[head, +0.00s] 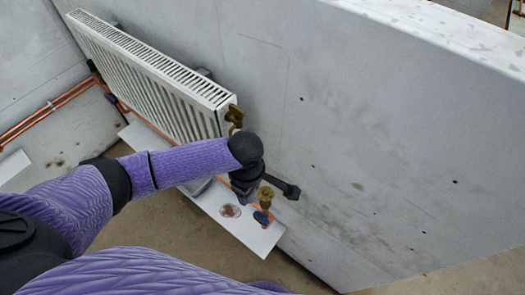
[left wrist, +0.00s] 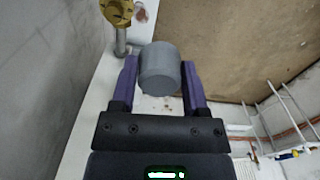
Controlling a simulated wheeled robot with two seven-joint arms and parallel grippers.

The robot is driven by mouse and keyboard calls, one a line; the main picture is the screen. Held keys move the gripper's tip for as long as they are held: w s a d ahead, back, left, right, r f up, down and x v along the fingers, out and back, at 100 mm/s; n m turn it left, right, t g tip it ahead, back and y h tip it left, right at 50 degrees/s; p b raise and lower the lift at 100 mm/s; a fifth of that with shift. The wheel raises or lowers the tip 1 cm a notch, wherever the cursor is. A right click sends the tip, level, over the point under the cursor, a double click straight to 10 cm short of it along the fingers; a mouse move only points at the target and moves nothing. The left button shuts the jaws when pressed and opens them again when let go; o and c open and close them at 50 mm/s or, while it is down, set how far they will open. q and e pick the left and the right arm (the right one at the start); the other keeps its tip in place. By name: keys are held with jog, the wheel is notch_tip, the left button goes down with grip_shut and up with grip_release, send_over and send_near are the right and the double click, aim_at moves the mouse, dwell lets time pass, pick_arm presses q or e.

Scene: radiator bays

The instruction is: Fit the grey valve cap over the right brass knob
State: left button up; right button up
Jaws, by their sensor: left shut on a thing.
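The grey valve cap (left wrist: 160,70) is a plain cylinder held between the two purple fingers of my left gripper (left wrist: 160,64). In the head view my left gripper (head: 246,182) hangs near the wall beyond the radiator's near end, and the cap cannot be made out there. One brass knob (head: 234,116) is at the radiator's end, above the gripper. Another brass piece (head: 265,197) shows just right of the gripper, over the white board. In the left wrist view a brass knob (left wrist: 117,11) on a grey stem is beyond the cap, up and left, apart from it. My right gripper is out of view.
A white radiator (head: 150,72) hangs on the grey wall (head: 370,150). A white board (head: 245,235) lies along the wall's foot, with a round reddish patch (head: 230,211) and a blue-and-orange item (head: 262,217) on it. Copper pipes (head: 45,110) run at the left.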

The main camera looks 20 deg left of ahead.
aim_at(267, 190)
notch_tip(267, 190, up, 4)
jog(key=p, duration=0.3)
pick_arm(q)
jog(key=s+a+f+b, duration=0.1)
jog(key=s+f, duration=0.1)
jog(key=s, duration=0.3)
jog(key=shift+m, duration=0.3)
jog(key=w+b, duration=0.2)
jog(key=w+d+b, duration=0.1)
jog(key=w+b, duration=0.1)
jog(key=w+f+b, duration=0.1)
jog(key=w+b, duration=0.1)
jog(key=b, duration=0.1)
jog(key=shift+d+f, duration=0.1)
jog(key=shift+d, duration=0.3)
jog(key=w+b, duration=0.1)
jog(key=b, duration=0.1)
jog(key=w+d+f+b, duration=0.1)
jog(key=w+b, duration=0.1)
jog(key=b, duration=0.1)
jog(key=w+f+b, duration=0.1)
jog(key=b, duration=0.1)
jog(key=shift+w+d+b, duration=0.3)
jog(key=shift+d, duration=0.05)
jog(key=shift+f, duration=0.3)
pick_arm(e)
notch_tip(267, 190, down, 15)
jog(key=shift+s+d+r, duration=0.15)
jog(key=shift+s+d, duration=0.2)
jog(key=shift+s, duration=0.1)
